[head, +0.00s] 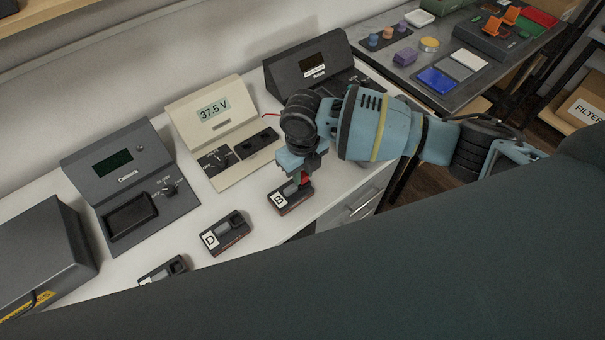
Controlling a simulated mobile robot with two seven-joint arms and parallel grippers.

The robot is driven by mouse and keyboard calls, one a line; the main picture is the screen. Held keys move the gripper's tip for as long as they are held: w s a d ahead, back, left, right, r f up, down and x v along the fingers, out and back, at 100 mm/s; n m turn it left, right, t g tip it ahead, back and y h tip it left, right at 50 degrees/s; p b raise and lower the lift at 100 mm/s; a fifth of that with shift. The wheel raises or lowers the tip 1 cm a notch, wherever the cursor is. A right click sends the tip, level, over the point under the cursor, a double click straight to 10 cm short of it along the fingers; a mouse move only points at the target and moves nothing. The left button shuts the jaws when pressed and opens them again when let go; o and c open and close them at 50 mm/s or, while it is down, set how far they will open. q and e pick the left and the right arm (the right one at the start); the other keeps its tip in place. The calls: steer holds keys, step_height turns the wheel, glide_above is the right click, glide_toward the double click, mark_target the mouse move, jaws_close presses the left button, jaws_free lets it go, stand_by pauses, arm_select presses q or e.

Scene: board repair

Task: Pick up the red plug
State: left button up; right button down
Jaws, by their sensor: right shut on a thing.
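The red plug (304,178) is a small red piece that shows only in part, at the fingertips of my right gripper (301,181). The gripper points down and is shut on the plug, just over the dark module marked B (292,197). Whether the plug still sits in the module or is clear of it cannot be told. A thin red wire (271,114) shows near the right arm's wrist. My left gripper is not in view.
Modules marked D (225,233) and another (164,271) lie on the white table (200,283). Behind stand a grey device (122,167), a cream meter reading 37.5 V (217,112) and a black device (312,62). A side table (395,70) holds coloured parts.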

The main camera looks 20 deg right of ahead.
steer(key=shift+r, duration=0.1)
steer(key=shift+r, duration=0.6)
step_height(320, 180, up, 2)
steer(key=shift+r, duration=0.1)
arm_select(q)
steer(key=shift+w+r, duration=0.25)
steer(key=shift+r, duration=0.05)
arm_select(e)
steer(key=s+a, duration=0.2)
steer(key=s, duration=0.5)
steer(key=s+a+r, duration=0.1)
steer(key=s+a, duration=0.1)
steer(key=s, duration=0.6)
steer(key=shift+s+a+r, duration=0.2)
steer(key=shift+a, duration=0.1)
arm_select(q)
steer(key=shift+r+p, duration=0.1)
steer(key=shift+p, duration=0.2)
arm_select(e)
steer(key=shift+r, duration=0.1)
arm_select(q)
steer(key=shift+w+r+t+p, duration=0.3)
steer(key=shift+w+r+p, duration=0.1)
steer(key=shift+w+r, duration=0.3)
arm_select(e)
steer(key=shift+r, duration=0.55)
